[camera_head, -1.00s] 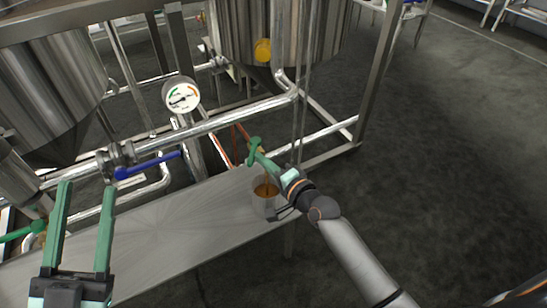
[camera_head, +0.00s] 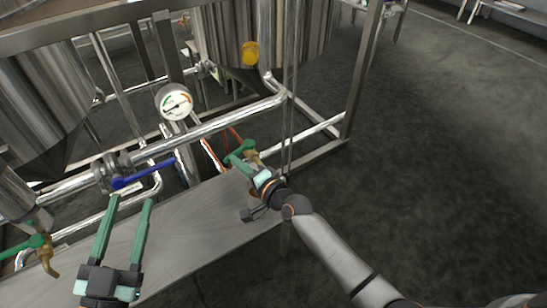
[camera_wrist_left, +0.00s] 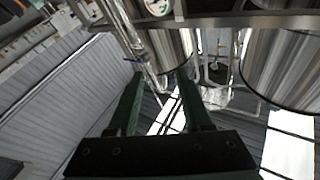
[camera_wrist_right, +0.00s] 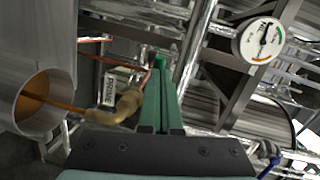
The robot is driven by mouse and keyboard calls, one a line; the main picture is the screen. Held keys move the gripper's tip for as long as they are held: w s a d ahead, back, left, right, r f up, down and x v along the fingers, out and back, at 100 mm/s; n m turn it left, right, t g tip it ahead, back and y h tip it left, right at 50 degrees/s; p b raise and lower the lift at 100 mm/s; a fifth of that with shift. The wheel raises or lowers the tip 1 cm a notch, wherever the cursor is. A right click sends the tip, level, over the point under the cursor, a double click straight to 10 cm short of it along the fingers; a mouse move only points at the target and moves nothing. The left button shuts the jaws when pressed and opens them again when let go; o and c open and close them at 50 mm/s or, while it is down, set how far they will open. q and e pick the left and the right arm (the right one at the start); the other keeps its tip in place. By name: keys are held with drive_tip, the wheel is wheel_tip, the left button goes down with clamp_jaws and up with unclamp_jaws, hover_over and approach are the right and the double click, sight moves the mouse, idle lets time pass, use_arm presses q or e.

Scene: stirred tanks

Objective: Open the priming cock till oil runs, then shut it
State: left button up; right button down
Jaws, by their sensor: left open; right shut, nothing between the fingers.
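The cock with the green handle (camera_head: 240,151) is on the pipe beyond the bench. My right gripper (camera_wrist_right: 160,65) is shut and empty, its fingertips right at this handle; whether they touch it I cannot tell. In the right wrist view, the cock's brass spout (camera_wrist_right: 128,104) lets out a brown stream of oil (camera_wrist_right: 72,106) into a metal cup (camera_wrist_right: 42,112). In the head view my right gripper hides the cup. My left gripper (camera_head: 132,200) is open and empty above the bench at left.
Another brass cock (camera_head: 46,256) with a green handle is at far left. A blue lever (camera_head: 145,174) sits on the pipe, below a round gauge (camera_head: 175,102). The metal bench (camera_head: 185,232) is mostly bare. Steel tanks (camera_head: 300,35) stand behind; open floor lies at right.

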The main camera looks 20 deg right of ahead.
drive_tip(key=shift+w+a, duration=0.75)
drive_tip(key=shift+a, duration=0.25)
use_arm(q)
drive_tip(key=shift+s+f, duration=0.1)
drive_tip(key=shift+f, duration=0.45)
drive_tip(key=shift+r, duration=0.1)
use_arm(e)
drive_tip(key=shift+r, duration=0.1)
use_arm(q)
drive_tip(key=shift+r, duration=0.2)
drive_tip(key=s+f+n+g+y+p, duration=0.3)
drive_tip(key=f+g, duration=0.5)
drive_tip(key=f, duration=1.1)
drive_tip(key=shift+s+a+f+g+y, duration=0.15)
drive_tip(key=shift+s+a+g+y, duration=0.15)
drive_tip(key=shift+s, duration=0.1)
use_arm(e)
drive_tip(key=v, duration=1.2)
drive_tip(key=shift+s, duration=0.2)
